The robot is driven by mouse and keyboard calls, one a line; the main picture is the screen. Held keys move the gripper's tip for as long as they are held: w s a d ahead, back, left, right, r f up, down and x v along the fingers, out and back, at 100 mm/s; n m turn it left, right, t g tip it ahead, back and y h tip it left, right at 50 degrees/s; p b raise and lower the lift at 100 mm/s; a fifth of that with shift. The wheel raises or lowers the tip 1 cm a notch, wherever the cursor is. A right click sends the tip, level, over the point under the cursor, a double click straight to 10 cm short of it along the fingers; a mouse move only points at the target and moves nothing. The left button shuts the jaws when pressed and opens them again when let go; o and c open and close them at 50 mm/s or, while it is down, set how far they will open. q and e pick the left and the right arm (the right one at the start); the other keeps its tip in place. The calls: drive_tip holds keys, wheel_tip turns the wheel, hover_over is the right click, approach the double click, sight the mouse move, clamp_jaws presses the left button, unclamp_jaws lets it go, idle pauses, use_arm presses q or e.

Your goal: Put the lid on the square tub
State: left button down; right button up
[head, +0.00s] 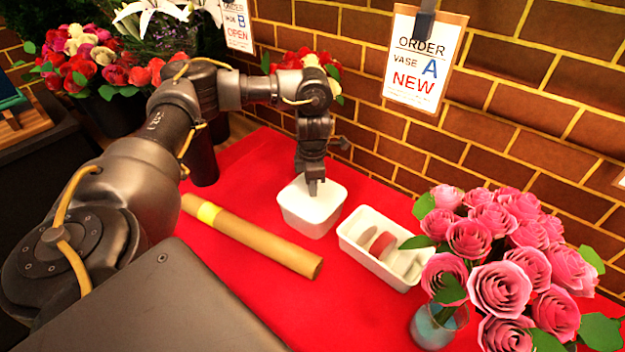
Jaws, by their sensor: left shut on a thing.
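The white square tub (308,221) stands on the red cloth, in the middle of the head view. A flat white lid (334,196) shows at the top of the tub. My left gripper (313,190) points straight down over it and is shut on the lid, around its middle. The fingertips hide the part they grip. From this angle I cannot tell whether the lid is fully seated on the rim or just above it. My right gripper is not in view.
A white tray (352,247) holding a reddish piece stands right of the tub. A brown paper roll (262,243) lies to its left. Pink roses (500,270) in a glass vase (437,328) stand at the right. A brick wall (540,120) closes the back. Red cloth is clear in front.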

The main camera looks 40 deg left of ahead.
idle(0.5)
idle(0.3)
use_arm(q)
drive_tip(key=c, duration=0.7)
unclamp_jaws()
drive_tip(key=shift+c, duration=0.2)
